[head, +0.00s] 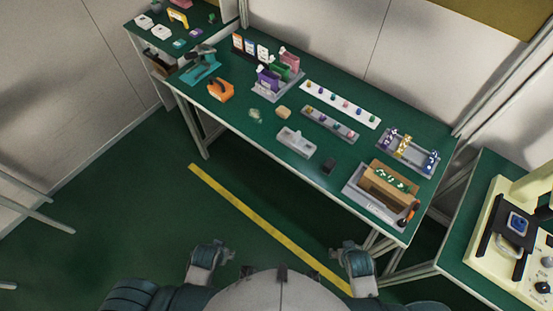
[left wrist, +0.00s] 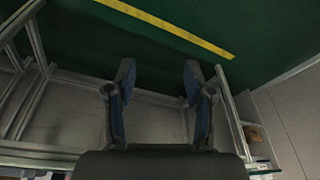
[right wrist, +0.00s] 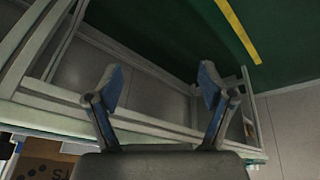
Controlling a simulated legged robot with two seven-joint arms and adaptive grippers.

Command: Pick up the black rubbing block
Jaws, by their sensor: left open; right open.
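A small dark block (head: 329,166), which looks like the black rubbing block, lies flat near the front edge of the green bench (head: 240,110). It is just right of a light grey fixture (head: 296,142) and left of a grey tray. My left gripper (head: 217,246) is open and empty, low in front of the bench; its fingers also show in the left wrist view (left wrist: 158,73). My right gripper (head: 349,246) is open and empty, also away from the bench; its fingers show in the right wrist view (right wrist: 161,78). Neither wrist view shows the block.
A grey tray (head: 352,187) with a cardboard box (head: 376,185) stands right of the block. Strips of coloured pieces (head: 341,104) lie behind. An orange item (head: 220,91) is at the left. A side table with a cream machine (head: 490,265) stands at right. Open floor lies before the bench.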

